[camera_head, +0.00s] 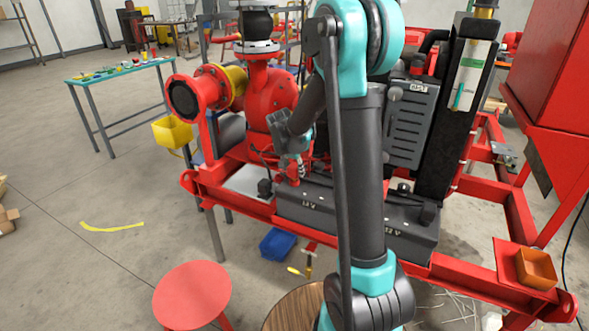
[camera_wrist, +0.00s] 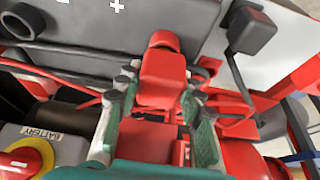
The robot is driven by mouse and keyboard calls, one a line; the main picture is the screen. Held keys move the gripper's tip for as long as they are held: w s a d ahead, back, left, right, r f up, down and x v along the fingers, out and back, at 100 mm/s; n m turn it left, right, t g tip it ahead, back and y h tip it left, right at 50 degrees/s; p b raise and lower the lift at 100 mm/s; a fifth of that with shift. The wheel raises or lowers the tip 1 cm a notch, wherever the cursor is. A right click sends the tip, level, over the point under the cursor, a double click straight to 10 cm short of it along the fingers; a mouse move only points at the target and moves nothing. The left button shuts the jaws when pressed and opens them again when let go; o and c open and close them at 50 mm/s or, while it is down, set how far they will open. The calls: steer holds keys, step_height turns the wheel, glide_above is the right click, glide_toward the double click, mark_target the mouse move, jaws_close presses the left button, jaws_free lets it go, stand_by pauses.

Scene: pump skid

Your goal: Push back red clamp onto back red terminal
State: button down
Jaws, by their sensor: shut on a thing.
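My gripper (camera_wrist: 162,95) is shut on the back red clamp (camera_wrist: 163,75), with one finger on each side of it in the wrist view. The clamp's rounded far end (camera_wrist: 163,40) lies against or just over the edge of the dark battery (camera_wrist: 90,32), near its plus mark. The back red terminal cannot be told apart from the clamp, so I cannot tell whether they touch. In the head view my gripper (camera_head: 293,168) points down at the back left end of the battery (camera_head: 318,207); the clamp is mostly hidden there.
A yellow-and-red battery switch (camera_wrist: 28,160) is at lower left. A second battery (camera_head: 408,236) sits on the red skid frame (camera_head: 460,272). The red pump (camera_head: 268,95) rises behind my gripper.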

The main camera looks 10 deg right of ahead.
steer(key=shift+f, duration=0.75)
steer(key=c, duration=0.9)
jaws_free()
steer(key=v, duration=1.2)
